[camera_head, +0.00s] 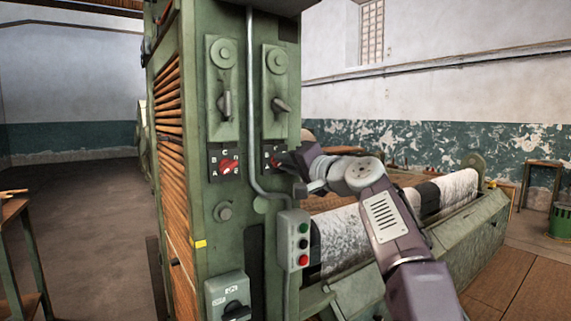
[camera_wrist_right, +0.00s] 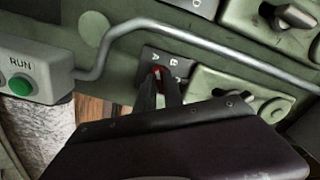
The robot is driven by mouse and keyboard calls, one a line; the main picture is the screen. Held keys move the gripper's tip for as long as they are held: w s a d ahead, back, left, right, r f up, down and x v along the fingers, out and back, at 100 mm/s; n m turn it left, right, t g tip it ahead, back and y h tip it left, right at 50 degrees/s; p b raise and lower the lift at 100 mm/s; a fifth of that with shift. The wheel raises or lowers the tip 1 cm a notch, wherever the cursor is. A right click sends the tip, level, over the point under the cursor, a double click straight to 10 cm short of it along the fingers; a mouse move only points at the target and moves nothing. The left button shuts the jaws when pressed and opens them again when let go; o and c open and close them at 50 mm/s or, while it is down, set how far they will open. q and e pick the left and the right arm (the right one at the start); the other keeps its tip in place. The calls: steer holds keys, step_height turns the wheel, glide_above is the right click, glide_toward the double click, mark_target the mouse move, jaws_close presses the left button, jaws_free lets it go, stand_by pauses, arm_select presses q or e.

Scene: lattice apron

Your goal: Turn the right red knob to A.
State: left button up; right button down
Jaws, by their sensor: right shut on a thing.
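The right red knob (camera_head: 274,162) sits on a small dark plate with letters on the green machine panel. In the head view my right gripper (camera_head: 287,162) is at this knob and partly covers it and its plate. In the right wrist view the red knob (camera_wrist_right: 158,73) shows between the fingertips of my right gripper (camera_wrist_right: 160,84), which is shut on it. The letters A and B show on the plate (camera_wrist_right: 165,58) beside it. Which letter the knob points at is hidden by the fingers. My left gripper is not in view.
A left red knob (camera_head: 230,167) with letters A, B and C is on the same panel. A grey conduit (camera_head: 250,110) runs between the two knobs. A button box (camera_head: 294,240) is below, and lever handles (camera_head: 280,104) are above.

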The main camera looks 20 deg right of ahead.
steer(key=c, duration=1.5)
jaws_free()
steer(key=shift+o, duration=0.2)
steer(key=b+v, duration=0.2)
steer(key=v, duration=0.7)
steer(key=shift+b, duration=0.35)
